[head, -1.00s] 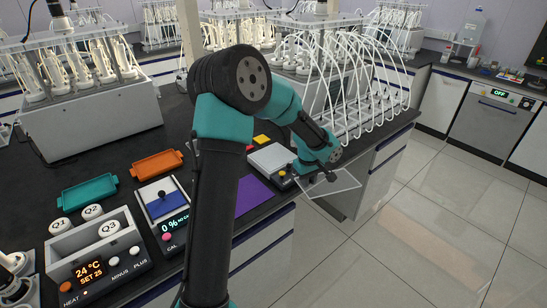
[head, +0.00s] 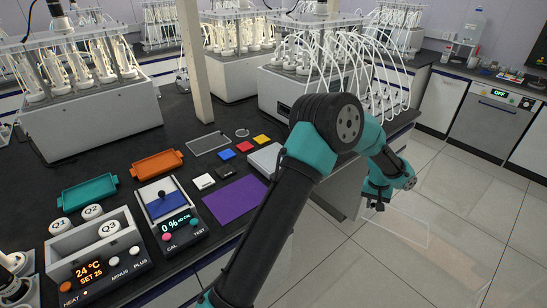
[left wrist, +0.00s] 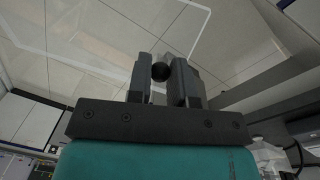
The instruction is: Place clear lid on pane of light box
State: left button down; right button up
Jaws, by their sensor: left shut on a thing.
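My left gripper (head: 377,206) hangs beyond the bench's front edge, over the floor. It is shut on the dark knob (left wrist: 160,71) of the clear lid. The clear lid (head: 408,230) is a see-through square, faint against the floor tiles, apart from any surface. Its bright edges also show in the left wrist view (left wrist: 200,38). The light box (head: 264,157) is on the bench, left of the gripper; its pale top shows in part, and my arm hides its right side and front. My right gripper is not in view.
A purple mat (head: 234,198) lies left of my arm. Small coloured tiles and a clear tray (head: 209,144) lie behind it. A scale (head: 170,212) stands further left. A reactor rack with white hoses (head: 340,75) stands close behind my arm.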

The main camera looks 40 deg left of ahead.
pick_arm(q)
jog(key=shift+w+d+f, duration=0.1)
jog(key=shift+d, duration=0.2)
jog(key=s+a+r+n, duration=0.3)
jog(key=s+a+n, duration=0.3)
jog(key=s+a, duration=0.2)
jog(key=s+a+r+n+t+y, duration=0.1)
jog(key=s+a+r+n, duration=0.3)
jog(key=s+a, duration=0.5)
jog(key=s+a+r+n+t, duration=0.1)
jog(key=s+a+r+n, duration=0.2)
jog(key=s+a+n, duration=0.5)
jog(key=s+a, duration=0.1)
jog(key=a, duration=0.3)
jog(key=shift+s+r, duration=0.25)
jog(key=shift+a, duration=0.1)
jog(key=w+a+f, duration=0.1)
jog(key=w+a, duration=0.9)
jog(key=a, duration=0.2)
jog(key=shift+w+f, duration=0.2)
jog(key=shift+f, duration=0.05)
jog(key=shift+a, duration=0.1)
